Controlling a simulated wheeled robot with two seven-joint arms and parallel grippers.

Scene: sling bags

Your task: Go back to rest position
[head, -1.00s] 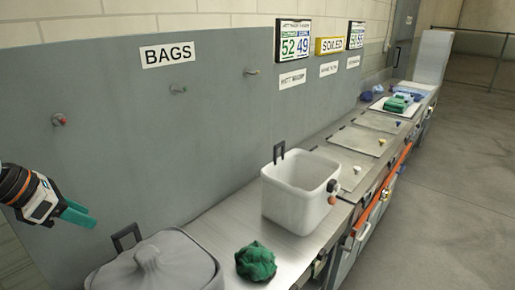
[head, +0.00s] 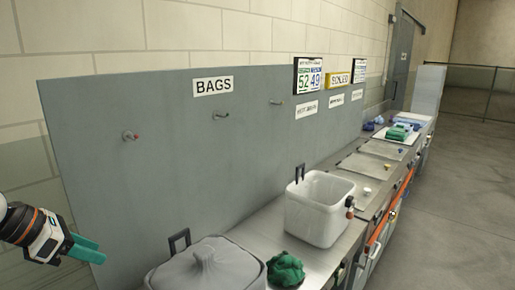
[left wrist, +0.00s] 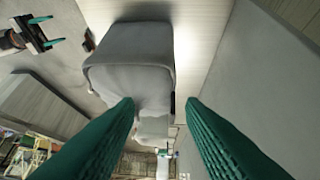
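My left gripper (head: 92,254) is at the lower left of the head view, in front of the grey panel and left of the grey bag. In the left wrist view its two green fingers (left wrist: 160,106) are apart with nothing held between them. My right gripper shows at the upper left of the left wrist view (left wrist: 48,32), its green fingers apart and empty. It is not in the head view. The grey bag (head: 205,268) sits closed on the near end of the counter, and a grey shape beyond my fingers in the left wrist view (left wrist: 140,72) looks like it.
A white bin (head: 320,212) and a crumpled green cloth (head: 286,269) are on the metal counter. The grey panel (head: 110,180) with pegs and a BAGS sign (head: 212,86) stands behind. Folded cloths (head: 400,131) lie far down the counter. Open floor (head: 460,220) is at right.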

